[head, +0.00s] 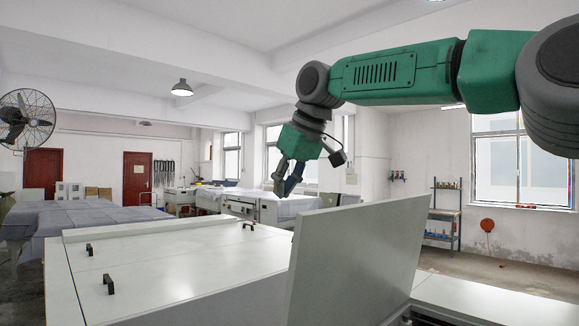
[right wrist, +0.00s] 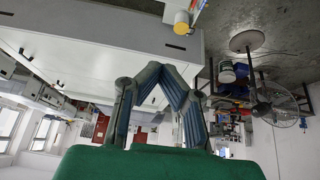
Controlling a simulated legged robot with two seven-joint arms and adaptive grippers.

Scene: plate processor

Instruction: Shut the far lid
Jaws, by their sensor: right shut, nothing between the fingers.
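A pale grey lid panel (head: 355,262) stands raised, nearly upright, at the right side of the white machine (head: 190,270) in the head view. I cannot tell for certain whether it is the far lid. The machine's other top panels lie flat, with black handles (head: 109,285) on them. My right gripper (head: 281,186) is shut and empty, in the air above and beyond the raised panel, with its fingers pointing down. In the right wrist view its fingers (right wrist: 172,76) converge with nothing between them. My left gripper does not show.
Covered tables (head: 85,216) stand at the back left, near a large fan (head: 25,118). More white cabinets (head: 240,206) stand behind the machine. A shelf (head: 443,213) is at the right wall. The air around my right gripper looks clear.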

